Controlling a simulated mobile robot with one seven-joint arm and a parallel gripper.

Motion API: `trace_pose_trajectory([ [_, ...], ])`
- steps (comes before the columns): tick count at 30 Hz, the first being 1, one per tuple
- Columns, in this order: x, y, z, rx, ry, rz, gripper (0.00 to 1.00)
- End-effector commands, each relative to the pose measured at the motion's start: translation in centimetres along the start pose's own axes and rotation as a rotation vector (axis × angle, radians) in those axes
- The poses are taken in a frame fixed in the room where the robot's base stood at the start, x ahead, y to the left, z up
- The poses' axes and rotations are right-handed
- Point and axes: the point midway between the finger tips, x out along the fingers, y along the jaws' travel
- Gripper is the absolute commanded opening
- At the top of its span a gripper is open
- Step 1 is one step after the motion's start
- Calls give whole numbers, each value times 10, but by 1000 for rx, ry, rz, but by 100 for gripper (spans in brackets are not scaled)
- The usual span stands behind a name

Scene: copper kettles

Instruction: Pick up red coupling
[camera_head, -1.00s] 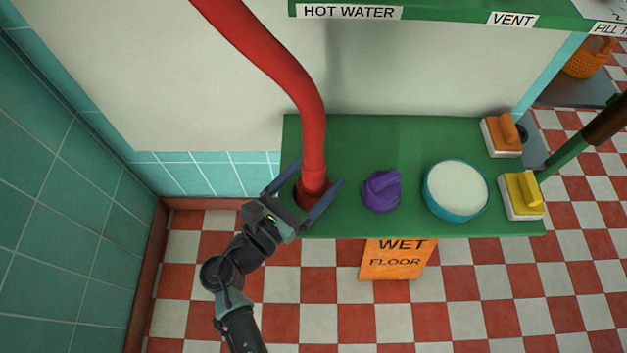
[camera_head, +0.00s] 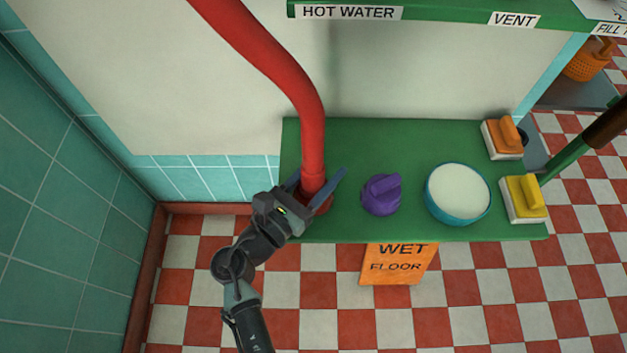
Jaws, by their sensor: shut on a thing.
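The red coupling (camera_head: 313,186) is at the lower end of a thick red hose (camera_head: 311,125), at the left end of the green shelf (camera_head: 350,135). My gripper (camera_head: 318,180) has one blue-grey finger on each side of it and is shut on the coupling. The gripper body covers part of the coupling's lower left side. I cannot tell whether the coupling touches the shelf.
Further right are a bowl with white contents (camera_head: 457,192), an orange-handled brush (camera_head: 503,137) and a yellow-handled brush (camera_head: 524,199). A wet floor sign (camera_head: 397,264) is below the shelf edge. A tiled wall (camera_head: 60,180) stands left.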

Motion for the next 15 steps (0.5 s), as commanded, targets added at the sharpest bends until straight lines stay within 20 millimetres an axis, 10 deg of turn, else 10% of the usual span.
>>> trace_pose_trajectory([
  [15, 0, 0, 64, 5, -3, 0, 3],
])
